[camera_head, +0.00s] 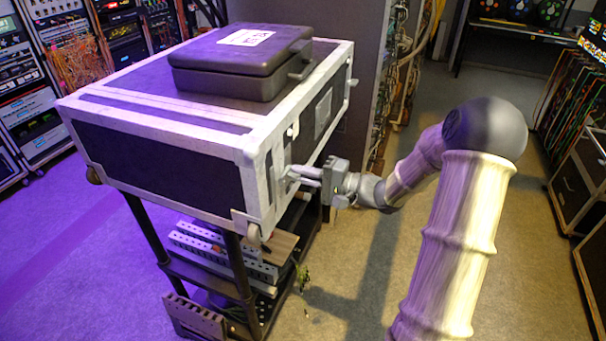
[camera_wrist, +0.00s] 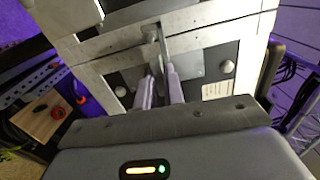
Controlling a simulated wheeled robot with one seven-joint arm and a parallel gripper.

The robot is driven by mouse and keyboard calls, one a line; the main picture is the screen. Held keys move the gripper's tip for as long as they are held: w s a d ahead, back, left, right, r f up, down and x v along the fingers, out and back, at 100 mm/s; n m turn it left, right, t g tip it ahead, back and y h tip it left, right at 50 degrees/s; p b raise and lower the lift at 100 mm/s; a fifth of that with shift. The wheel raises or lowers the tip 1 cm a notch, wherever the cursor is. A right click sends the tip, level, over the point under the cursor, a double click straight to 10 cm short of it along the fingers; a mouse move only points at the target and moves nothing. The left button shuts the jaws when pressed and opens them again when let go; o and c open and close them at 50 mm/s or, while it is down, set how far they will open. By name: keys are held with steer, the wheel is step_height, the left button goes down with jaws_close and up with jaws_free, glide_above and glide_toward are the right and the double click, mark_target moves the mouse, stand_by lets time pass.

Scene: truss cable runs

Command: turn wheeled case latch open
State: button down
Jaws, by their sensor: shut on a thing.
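The wheeled case (camera_head: 160,150) is a large dark box with pale metal edging, lying on top of a black shelf cart. Its front face, with the latch (camera_head: 291,174), is turned to the right, toward my arm. My gripper (camera_head: 297,172) reaches that face from the right. In the wrist view the two fingers (camera_wrist: 161,86) are close together and shut on the latch (camera_wrist: 162,45), a thin upright metal piece at the case face (camera_wrist: 205,62). The fingers hide part of the latch, so I cannot tell its exact angle.
A smaller dark case (camera_head: 240,62) with a white label lies on top of the big case. The cart (camera_head: 240,275) below holds several grey perforated strips (camera_head: 225,255). Racks with cables stand at left and right. The floor (camera_head: 375,270) right of the cart is clear.

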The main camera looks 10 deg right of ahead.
steer(key=m+p, duration=0.8)
steer(key=m, duration=0.9)
steer(key=shift+f+m+p, duration=0.1)
steer(key=shift+m+p, duration=0.2)
stand_by(0.4)
steer(key=c, duration=1.5)
jaws_free()
